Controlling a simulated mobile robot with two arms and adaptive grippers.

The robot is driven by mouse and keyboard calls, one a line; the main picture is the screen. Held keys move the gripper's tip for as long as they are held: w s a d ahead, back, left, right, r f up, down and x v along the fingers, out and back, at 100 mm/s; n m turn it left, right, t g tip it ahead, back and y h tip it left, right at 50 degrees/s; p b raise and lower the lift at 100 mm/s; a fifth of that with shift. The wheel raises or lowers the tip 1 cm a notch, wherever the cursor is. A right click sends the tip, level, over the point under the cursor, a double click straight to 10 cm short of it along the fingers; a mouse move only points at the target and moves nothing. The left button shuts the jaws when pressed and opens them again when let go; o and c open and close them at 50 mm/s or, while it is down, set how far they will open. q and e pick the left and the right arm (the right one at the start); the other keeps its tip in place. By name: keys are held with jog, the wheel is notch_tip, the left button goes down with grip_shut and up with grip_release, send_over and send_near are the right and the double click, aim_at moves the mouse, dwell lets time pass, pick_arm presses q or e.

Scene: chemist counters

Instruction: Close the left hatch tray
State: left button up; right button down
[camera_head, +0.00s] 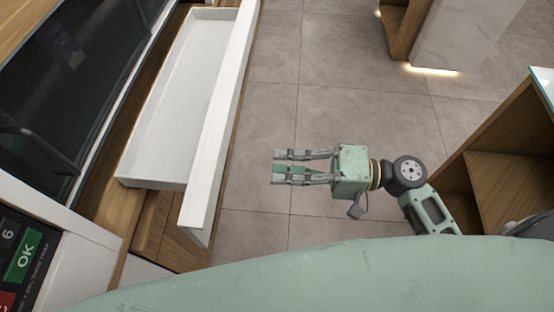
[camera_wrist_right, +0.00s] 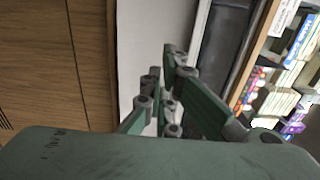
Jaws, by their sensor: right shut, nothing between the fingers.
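The white hatch tray (camera_head: 178,105) is pulled out from the counter on the left in the head view. It is empty, and its long white front panel (camera_head: 218,125) stands out over the floor. My right gripper (camera_head: 274,168) is to the right of the front panel, apart from it, with its fingers shut, empty and pointing left. In the right wrist view the gripper's fingers (camera_wrist_right: 168,90) show in front of a white surface (camera_wrist_right: 150,40), likely the tray's front. My left gripper is not in view.
A dark glass pane (camera_head: 75,80) and a keypad with a green OK key (camera_head: 24,256) are at the left. Wooden shelving (camera_head: 500,150) stands at the right, near my right arm. A white counter (camera_head: 455,35) is at the back. Tiled floor (camera_head: 330,90) between them is clear.

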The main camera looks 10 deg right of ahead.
pick_arm(q)
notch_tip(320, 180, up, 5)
jog(key=p, duration=0.4)
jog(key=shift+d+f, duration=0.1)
pick_arm(e)
jog(key=x, duration=1.1)
jog(key=shift+a, duration=0.2)
jog(key=shift+w+f, duration=0.1)
